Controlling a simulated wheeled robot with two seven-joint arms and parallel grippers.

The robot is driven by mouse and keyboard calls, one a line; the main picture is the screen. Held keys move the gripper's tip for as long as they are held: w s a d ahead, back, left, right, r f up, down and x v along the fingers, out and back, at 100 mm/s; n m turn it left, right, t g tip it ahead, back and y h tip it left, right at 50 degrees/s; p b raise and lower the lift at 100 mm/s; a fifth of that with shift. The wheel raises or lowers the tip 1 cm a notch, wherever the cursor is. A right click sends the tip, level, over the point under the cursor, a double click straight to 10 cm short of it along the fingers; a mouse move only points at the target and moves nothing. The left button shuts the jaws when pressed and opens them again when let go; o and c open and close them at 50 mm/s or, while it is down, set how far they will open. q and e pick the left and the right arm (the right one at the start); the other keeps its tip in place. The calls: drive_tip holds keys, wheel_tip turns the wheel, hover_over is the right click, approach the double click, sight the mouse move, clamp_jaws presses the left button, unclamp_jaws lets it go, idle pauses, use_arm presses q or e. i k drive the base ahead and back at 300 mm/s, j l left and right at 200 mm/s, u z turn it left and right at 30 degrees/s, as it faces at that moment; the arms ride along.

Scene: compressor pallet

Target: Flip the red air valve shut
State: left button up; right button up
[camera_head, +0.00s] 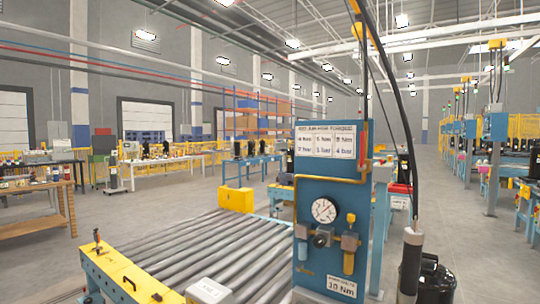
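A blue air panel (318,240) stands upright right of centre. It carries a round white gauge (324,210), a dark knob (322,237) and a brass-coloured filter unit (349,242). A thin red upright piece (364,100) runs along the panel's upper right edge. I cannot tell whether it belongs to the red air valve. I cannot clearly pick out a valve handle or its position. Neither of my grippers is in view.
A roller conveyor (205,258) with a yellow end frame (118,272) lies left of the panel. A dark hose (405,120) hangs at the panel's right, ending in a grey cylindrical tool (412,255). A black compressor (436,283) stands at lower right. Open floor lies further right.

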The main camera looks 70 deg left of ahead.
sight(362, 166)
drive_tip(key=u, duration=1.7)
